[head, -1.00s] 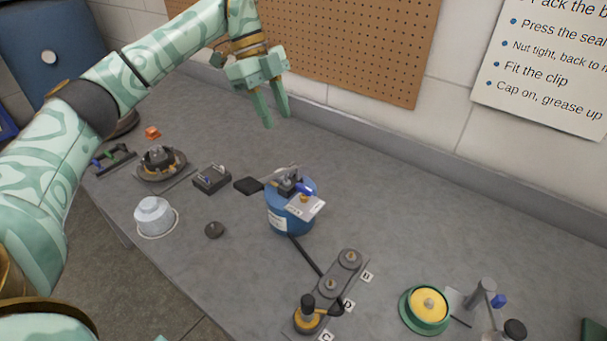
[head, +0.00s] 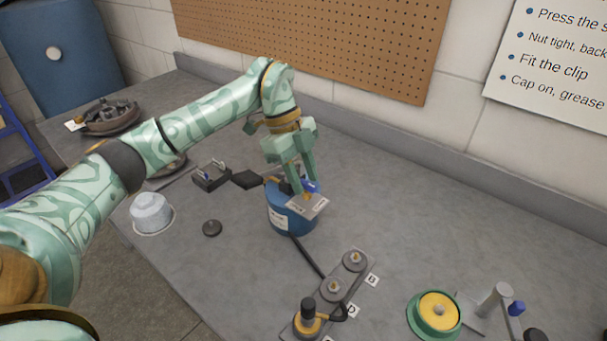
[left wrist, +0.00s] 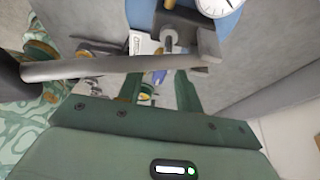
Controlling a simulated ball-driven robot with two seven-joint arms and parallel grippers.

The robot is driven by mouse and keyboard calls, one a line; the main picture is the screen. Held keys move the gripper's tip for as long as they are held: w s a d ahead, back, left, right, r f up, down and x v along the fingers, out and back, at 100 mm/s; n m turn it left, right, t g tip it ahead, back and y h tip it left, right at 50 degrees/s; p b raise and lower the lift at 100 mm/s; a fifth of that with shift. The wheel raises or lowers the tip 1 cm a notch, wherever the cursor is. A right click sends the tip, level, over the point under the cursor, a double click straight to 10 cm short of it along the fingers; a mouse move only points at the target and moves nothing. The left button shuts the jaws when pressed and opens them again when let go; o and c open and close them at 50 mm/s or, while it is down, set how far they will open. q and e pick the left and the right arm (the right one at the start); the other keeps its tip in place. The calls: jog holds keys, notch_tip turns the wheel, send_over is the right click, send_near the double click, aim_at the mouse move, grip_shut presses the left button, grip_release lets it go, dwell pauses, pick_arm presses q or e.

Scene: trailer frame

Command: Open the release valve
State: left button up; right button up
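A blue round pot (head: 283,216) stands mid-bench with metal fittings and a pale label plate (head: 308,207) on top. A small blue handle (head: 313,186), seemingly the release valve's, sits above the plate, partly hidden by my fingers. My left gripper (head: 303,184) points down at it from above, fingers apart. In the left wrist view the blue handle (left wrist: 155,77) shows between the two green fingers (left wrist: 157,92), with a gap visible; I cannot tell whether either finger touches it. My right gripper is not in view.
A grey bar crosses close in the left wrist view, beside a white dial (left wrist: 214,5). A black hose leads from the pot to a grey fitting block (head: 333,290).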

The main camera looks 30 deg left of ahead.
pick_arm(q)
grip_shut()
jog(key=shift+r, duration=0.1)
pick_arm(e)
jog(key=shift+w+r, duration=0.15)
